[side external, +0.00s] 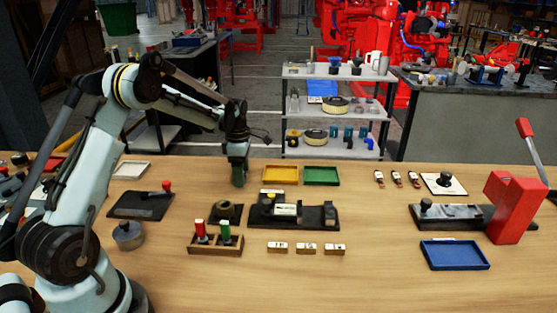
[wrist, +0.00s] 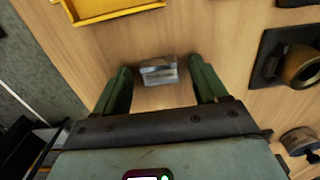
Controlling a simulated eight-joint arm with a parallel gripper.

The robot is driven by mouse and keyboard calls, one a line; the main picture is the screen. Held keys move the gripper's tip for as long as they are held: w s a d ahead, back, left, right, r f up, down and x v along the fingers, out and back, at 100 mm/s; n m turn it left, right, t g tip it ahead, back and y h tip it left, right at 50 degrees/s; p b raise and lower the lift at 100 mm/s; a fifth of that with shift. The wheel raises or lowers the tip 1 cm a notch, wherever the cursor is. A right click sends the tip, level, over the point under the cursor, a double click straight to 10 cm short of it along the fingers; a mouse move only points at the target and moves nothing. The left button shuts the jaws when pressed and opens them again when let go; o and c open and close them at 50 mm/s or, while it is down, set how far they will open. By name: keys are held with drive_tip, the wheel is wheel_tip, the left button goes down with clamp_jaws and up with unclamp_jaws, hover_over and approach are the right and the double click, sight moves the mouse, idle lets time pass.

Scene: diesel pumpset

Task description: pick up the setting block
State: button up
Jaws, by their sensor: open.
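A small grey metallic block (wrist: 158,70), which I take as the setting block, lies on the wooden bench in the wrist view. My gripper (wrist: 161,78) is open, with one green finger on each side of the block. There is a gap between the block and each finger, so nothing is held. In the side external view my gripper (side external: 239,180) points down, low over the bench behind the black ring holder. The block cannot be made out there; the fingers seem to hide it.
A yellow tray (side external: 280,167) and a green tray (side external: 321,167) lie right of my gripper. A ring (side external: 225,210) in a black holder, a black fixture (side external: 322,217) and a wooden rack (side external: 203,246) stand nearer. The bench front is mostly clear.

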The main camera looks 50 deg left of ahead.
drive_tip(key=c, duration=1.2)
drive_tip(key=shift+r, duration=0.1)
drive_tip(key=r, duration=0.4)
drive_tip(key=shift+d+r, duration=0.2)
drive_tip(key=shift+d, duration=0.1)
drive_tip(key=d+r, duration=0.2)
drive_tip(key=d, duration=0.1)
drive_tip(key=d+r, duration=0.2)
drive_tip(key=d, duration=0.2)
drive_tip(key=s+d+r, duration=0.1)
drive_tip(key=d+r, duration=0.1)
drive_tip(key=d, duration=0.2)
drive_tip(key=shift+r, duration=0.2)
